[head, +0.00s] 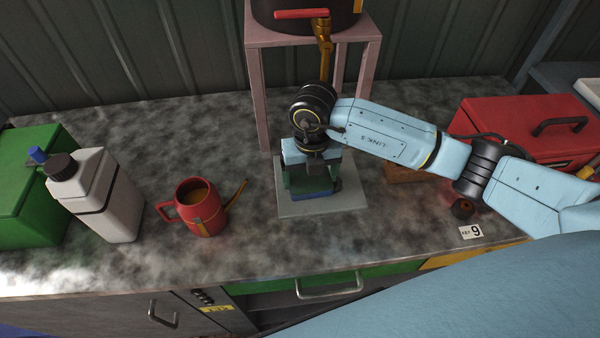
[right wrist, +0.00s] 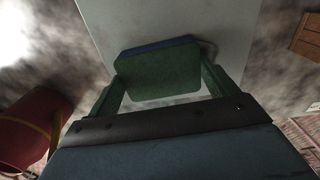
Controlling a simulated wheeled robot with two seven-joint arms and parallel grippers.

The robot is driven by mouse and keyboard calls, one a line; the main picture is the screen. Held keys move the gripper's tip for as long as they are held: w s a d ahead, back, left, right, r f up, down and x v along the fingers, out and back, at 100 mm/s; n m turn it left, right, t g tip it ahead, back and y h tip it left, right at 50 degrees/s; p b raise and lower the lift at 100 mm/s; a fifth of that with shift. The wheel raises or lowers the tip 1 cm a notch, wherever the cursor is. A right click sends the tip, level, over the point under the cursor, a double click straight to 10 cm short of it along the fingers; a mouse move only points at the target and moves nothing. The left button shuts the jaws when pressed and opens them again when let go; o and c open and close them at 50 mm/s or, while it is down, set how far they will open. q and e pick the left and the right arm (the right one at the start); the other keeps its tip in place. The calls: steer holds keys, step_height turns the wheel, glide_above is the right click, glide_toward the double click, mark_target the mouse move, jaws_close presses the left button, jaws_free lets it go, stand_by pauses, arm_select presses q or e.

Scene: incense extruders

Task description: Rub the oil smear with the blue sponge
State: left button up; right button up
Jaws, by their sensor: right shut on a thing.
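The blue sponge (head: 316,193), with a green upper layer, is gripped in my right gripper (head: 313,180). In the right wrist view the sponge (right wrist: 158,68) sits between the two fingers, green face toward the camera with a blue edge beyond. It is over a flat pale grey plate (head: 346,196), which also shows in the right wrist view (right wrist: 215,25). I cannot tell whether the sponge touches the plate. No oil smear can be made out on the visible part of the plate; the sponge and gripper hide its middle. My left gripper is not in view.
A red oil can (head: 202,210) with a spout stands left of the plate, beside a white bottle (head: 103,195) and a green box (head: 28,185). A pink stand (head: 254,95) rises behind the plate. A red toolbox (head: 500,125) is at right.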

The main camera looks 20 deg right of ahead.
mark_target(328, 177)
steer(key=shift+s+d+p, duration=0.2)
steer(key=shift+s+d, duration=0.05)
steer(key=shift+d, duration=0.75)
steer(key=shift+s+d+p, duration=0.15)
steer(key=shift+s+d, duration=0.05)
steer(key=shift+d, duration=0.8)
steer(key=shift+s+d+f, duration=0.1)
steer(key=shift+s+d, duration=0.15)
steer(key=shift+d, duration=0.65)
steer(key=shift+s+d+f, duration=0.1)
steer(key=shift+s+d, duration=0.1)
steer(key=shift+d, duration=0.65)
step_height(328, 177, up, 6)
steer(key=p, duration=0.4)
steer(key=shift+r, duration=0.1)
step_height(328, 177, up, 3)
steer(key=p, duration=0.2)
steer(key=shift+p, duration=0.35)
steer(key=shift+f, duration=0.2)
